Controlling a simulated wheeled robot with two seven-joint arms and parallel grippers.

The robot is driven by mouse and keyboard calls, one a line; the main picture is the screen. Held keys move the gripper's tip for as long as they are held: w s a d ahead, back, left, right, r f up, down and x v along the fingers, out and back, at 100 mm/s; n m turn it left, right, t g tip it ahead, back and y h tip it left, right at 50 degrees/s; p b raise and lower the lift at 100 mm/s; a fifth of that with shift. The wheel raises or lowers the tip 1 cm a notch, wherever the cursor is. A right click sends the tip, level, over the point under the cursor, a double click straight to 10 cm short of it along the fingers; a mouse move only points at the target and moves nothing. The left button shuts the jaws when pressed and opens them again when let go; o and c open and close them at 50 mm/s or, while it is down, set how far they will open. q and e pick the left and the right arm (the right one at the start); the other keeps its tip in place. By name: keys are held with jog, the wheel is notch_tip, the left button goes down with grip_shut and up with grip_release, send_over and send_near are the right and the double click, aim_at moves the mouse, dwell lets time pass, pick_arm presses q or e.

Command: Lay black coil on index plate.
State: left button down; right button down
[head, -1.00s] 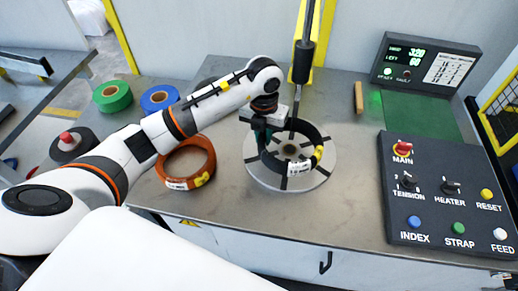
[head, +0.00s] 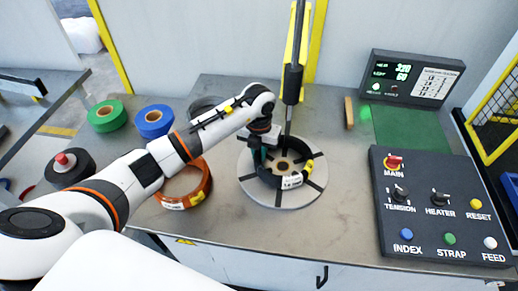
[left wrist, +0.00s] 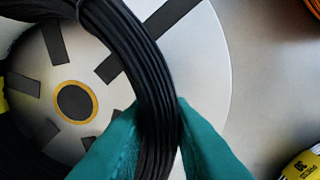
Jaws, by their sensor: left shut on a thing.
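The black coil (head: 267,178) is a ring with a white label and a yellow tag. It lies nearly flat over the round grey index plate (head: 283,201), around its centre hub; whether it fully touches the plate I cannot tell. My left gripper (head: 261,157) is shut on the left side of the coil. In the left wrist view its teal fingers (left wrist: 160,130) straddle the black strands of the coil (left wrist: 150,75), with the plate (left wrist: 207,75) and its dark radial strips below. My right gripper is not in view.
An orange coil (head: 204,190) lies left of the plate. Green (head: 107,116) and blue (head: 154,121) rolls sit further left. A dark post (head: 292,80) stands behind the plate. A control panel (head: 440,215) and display (head: 410,78) are at right. The table between plate and panel is clear.

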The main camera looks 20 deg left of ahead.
pick_arm(q)
jog(key=c, duration=1.3)
grip_release()
jog(key=shift+r, duration=0.5)
notch_tip(320, 180, up, 7)
jog(key=shift+f+b, duration=0.15)
jog(key=shift+b, duration=0.65)
jog(key=shift+s+f, duration=0.1)
